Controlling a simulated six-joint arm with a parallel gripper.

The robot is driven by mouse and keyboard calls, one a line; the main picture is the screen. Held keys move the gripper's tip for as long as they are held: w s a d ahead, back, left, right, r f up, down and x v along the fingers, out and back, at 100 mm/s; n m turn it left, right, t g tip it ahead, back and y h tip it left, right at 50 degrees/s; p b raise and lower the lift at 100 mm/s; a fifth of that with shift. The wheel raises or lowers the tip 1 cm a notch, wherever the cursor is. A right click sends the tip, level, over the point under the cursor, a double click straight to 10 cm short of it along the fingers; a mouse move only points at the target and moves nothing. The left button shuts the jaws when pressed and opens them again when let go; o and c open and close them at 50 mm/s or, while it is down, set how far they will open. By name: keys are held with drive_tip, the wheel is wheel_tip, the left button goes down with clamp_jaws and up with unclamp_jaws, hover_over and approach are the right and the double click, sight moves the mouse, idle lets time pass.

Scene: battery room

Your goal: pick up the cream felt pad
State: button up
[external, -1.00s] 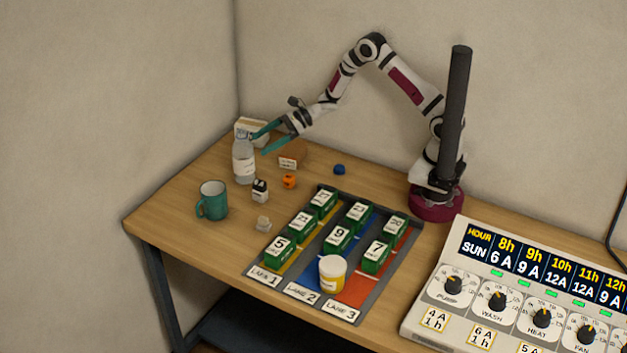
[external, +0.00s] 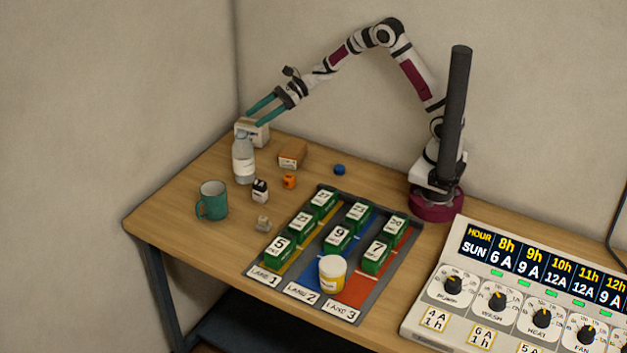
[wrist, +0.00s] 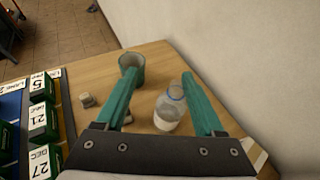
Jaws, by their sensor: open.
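A small cream-grey piece (external: 263,223) lies on the table left of the lane board; it looks like the cream felt pad, but its material is too small to tell. It also shows in the wrist view (wrist: 87,100), left of my left finger. My gripper (external: 255,118) is open and empty, raised at the back left near the white box. In the wrist view its teal fingers (wrist: 160,76) are spread apart, with the clear bottle (wrist: 170,108) visible between them. My gripper is well away from the cream-grey piece.
A teal mug (external: 212,200), black-and-white block (external: 260,190), orange piece (external: 289,181), brown box (external: 292,153), white box (external: 262,134) and blue piece (external: 339,169) stand around. The lane board (external: 379,291) holds several green blocks and a yellow-white tub (external: 333,273).

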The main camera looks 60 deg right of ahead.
drive_tip(key=s+a+n+g+y, duration=0.2)
drive_tip(key=s+a+n+g, duration=0.4)
drive_tip(key=a, duration=0.6)
drive_tip(key=n+g+h, duration=0.1)
drive_tip(key=n+g, duration=0.2)
drive_tip(key=g, duration=0.1)
hover_over(262, 226)
drive_tip(key=d, duration=0.2)
drive_tip(key=shift+m+t, duration=0.3)
drive_tip(key=shift+m, duration=0.1)
drive_tip(key=f, duration=1.2)
drive_tip(key=d+f, duration=0.1)
drive_tip(key=f, duration=0.6)
drive_tip(key=shift+w, duration=0.2)
drive_tip(key=shift+s+a+f, duration=0.2)
drive_tip(key=shift+a+f, duration=0.75)
drive_tip(key=shift+f, duration=0.25)
drive_tip(key=shift+a+f, duration=0.25)
drive_tip(key=shift+a, duration=0.15)
clamp_jaws()
drive_tip(key=shift+r, duration=0.1)
